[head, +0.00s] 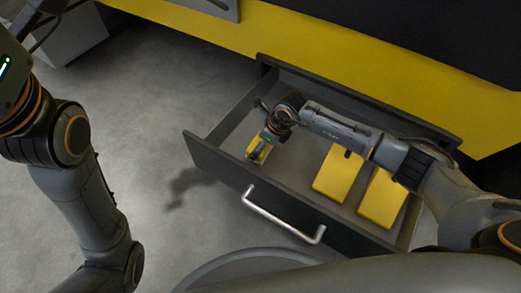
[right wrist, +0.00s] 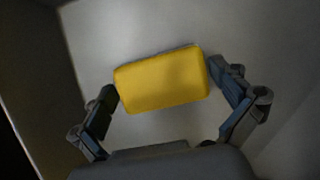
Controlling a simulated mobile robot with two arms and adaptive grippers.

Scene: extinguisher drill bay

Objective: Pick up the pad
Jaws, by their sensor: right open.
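A yellow pad (head: 261,154) lies in the left part of an open dark drawer (head: 222,167), partly hidden by my right gripper (head: 256,150). In the right wrist view the pad (right wrist: 162,80) lies slightly tilted on the pale drawer floor. There my right gripper (right wrist: 164,86) is open, with one finger at each short end of the pad. The fingers are very close to its ends; whether they touch cannot be told. My left arm shows at the left of the head view, but its gripper is out of view.
Two larger yellow blocks (head: 338,174) (head: 383,198) lie in the drawer's right part, below my right arm. The drawer front has a silver bar handle (head: 284,219). A yellow and dark cabinet (head: 330,45) stands behind.

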